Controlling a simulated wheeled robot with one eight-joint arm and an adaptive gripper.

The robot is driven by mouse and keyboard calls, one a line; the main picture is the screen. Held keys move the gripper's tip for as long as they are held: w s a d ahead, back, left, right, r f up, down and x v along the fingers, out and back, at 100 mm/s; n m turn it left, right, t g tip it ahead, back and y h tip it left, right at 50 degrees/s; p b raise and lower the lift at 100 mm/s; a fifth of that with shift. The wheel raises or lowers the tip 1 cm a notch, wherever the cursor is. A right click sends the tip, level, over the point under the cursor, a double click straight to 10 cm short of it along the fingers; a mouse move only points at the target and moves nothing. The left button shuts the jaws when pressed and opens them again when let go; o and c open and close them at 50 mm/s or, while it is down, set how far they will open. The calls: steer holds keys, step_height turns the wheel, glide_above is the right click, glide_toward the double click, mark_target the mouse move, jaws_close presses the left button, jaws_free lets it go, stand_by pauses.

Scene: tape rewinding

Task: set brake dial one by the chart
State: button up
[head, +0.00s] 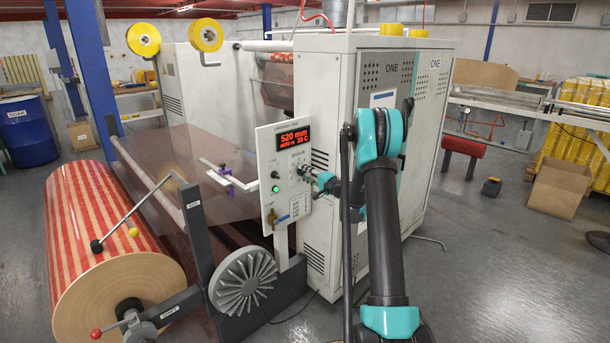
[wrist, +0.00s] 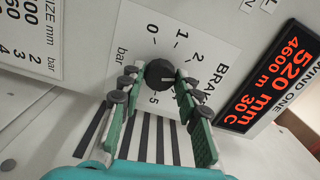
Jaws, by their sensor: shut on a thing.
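Brake dial one is a black round knob (wrist: 159,73) on a white panel (wrist: 215,50), with a printed scale around it; 0, 1, 2 and 5 are readable, and "bar" stands beside it. I cannot read its pointer setting surely. My gripper (wrist: 158,80) has its green fingers on both sides of the knob, shut on it. In the head view my gripper (head: 312,174) reaches the panel (head: 268,150) from the right and mostly hides the knob. The chart (wrist: 30,40), with size in mm and bar columns, shows partly at left in the wrist view.
A red-lit display (wrist: 272,80) reads 520 mm, 4600 m, 30 C. The panel also has a lit green button (head: 276,188). A large red-striped roll (head: 105,230) lies at left. The white machine cabinet (head: 325,120) stands behind the panel.

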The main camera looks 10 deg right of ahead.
steer(key=m, duration=0.5)
steer(key=shift+m, duration=0.3)
steer(key=m, duration=0.5)
steer(key=shift+d+m, duration=0.1)
steer(key=shift+m, duration=0.3)
steer(key=o, duration=1.2)
steer(key=shift+c, duration=0.2)
steer(key=v, duration=1.2)
